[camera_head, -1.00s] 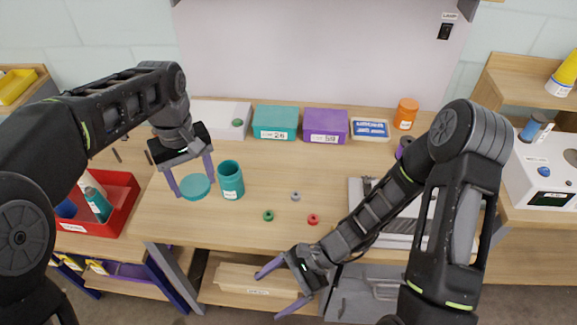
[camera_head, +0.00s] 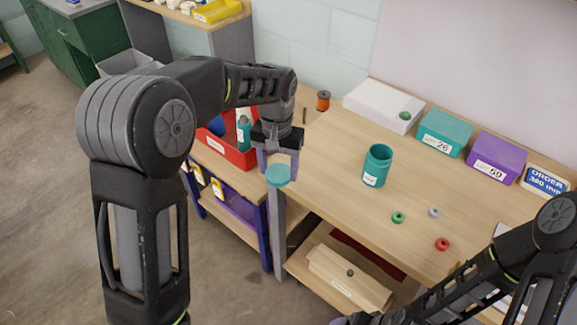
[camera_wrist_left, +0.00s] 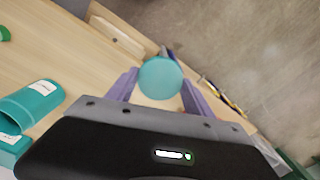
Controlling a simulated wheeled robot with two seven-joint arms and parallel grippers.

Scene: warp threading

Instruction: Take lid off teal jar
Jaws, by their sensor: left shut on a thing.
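The teal jar (camera_head: 377,166) stands upright and open on the wooden bench, its label facing front. It also shows at the left edge of the wrist view (camera_wrist_left: 32,106). The round teal lid (camera_head: 278,175) is off the jar, between the purple fingers of my left gripper (camera_head: 279,168). The gripper is shut on the lid, left of the jar, near the bench's left end. In the left wrist view the lid (camera_wrist_left: 160,77) is seen face on between the fingers. My right gripper (camera_head: 352,320) is mostly cut off at the bottom edge; its jaws cannot be made out.
A red bin (camera_head: 236,150) with bottles is behind my left gripper. A green spool (camera_head: 398,217), grey spool (camera_head: 434,212) and red spool (camera_head: 442,244) lie right of the jar. A white box (camera_head: 383,107), teal box (camera_head: 446,133) and purple box (camera_head: 496,156) line the back.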

